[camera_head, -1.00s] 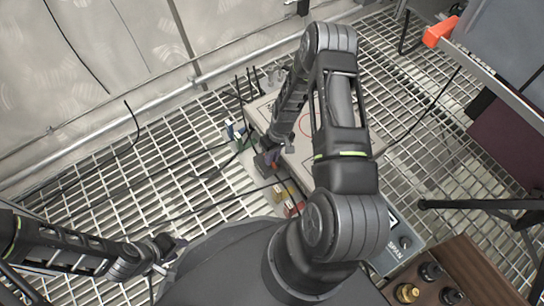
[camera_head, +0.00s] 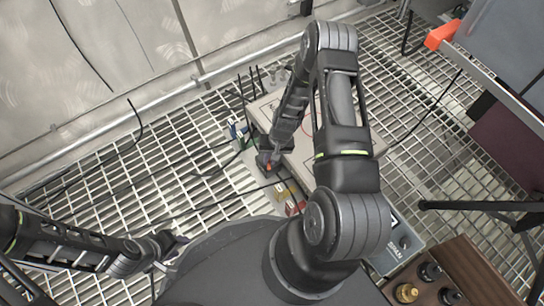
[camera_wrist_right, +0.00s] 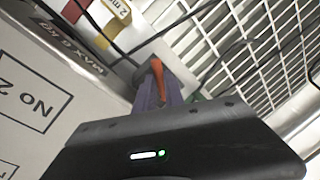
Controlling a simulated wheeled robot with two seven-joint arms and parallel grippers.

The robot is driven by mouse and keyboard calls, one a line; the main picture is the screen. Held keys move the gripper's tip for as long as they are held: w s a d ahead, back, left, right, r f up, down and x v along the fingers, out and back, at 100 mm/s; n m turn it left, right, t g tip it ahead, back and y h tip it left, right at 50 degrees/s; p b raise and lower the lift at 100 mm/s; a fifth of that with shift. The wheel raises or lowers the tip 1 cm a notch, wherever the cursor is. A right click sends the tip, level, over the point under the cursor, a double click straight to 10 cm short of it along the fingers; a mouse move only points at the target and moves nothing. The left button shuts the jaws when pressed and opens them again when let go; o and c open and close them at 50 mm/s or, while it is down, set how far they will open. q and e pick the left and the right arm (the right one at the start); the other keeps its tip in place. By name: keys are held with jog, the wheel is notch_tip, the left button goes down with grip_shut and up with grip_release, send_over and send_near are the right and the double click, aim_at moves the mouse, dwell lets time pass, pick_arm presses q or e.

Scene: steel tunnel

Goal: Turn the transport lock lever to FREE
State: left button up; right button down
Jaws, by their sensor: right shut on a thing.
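The orange-red transport lock lever (camera_wrist_right: 157,75) shows in the right wrist view between the fingertips of my right gripper (camera_wrist_right: 158,92). The fingers are shut on it. In the head view my right gripper (camera_head: 268,165) is at the near left side of the pale instrument box, and its arm hides part of the box. The lever's markings cannot be read. My left gripper (camera_head: 168,240) is at the lower left over the grating, away from the box; its finger opening is too small to tell.
The pale box (camera_head: 312,150) stands on the grating floor (camera_head: 110,170). Dark cables run from its left side, beside coloured tags (camera_head: 290,200). A wooden panel with knobs (camera_head: 445,275) is at the lower right. A wall is at the back left.

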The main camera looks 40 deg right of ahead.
jog(key=m, duration=0.3)
jog(key=a+m, duration=0.1)
jog(key=m, duration=0.1)
jog(key=shift+w+a+m+t+h+p, duration=0.1)
jog(key=shift+w+m+t+h+p, duration=0.2)
jog(key=shift+w, duration=0.1)
jog(key=m, duration=0.2)
jog(key=shift+w+a+m+h, duration=0.2)
jog(key=shift+w+m+h, duration=0.1)
jog(key=shift+m, duration=0.1)
jog(key=shift+w+a+m+h+p, duration=0.15)
jog(key=shift+w+m, duration=0.1)
jog(key=shift+m, duration=0.65)
jog(key=shift+w+d+m+h+p, duration=0.1)
jog(key=shift+w+m+h+p, duration=0.1)
jog(key=shift+m, duration=0.7)
jog(key=c, duration=1.4)
grip_release()
jog(key=shift+a, duration=0.1)
jog(key=shift+c, duration=0.2)
jog(key=shift+r, duration=0.1)
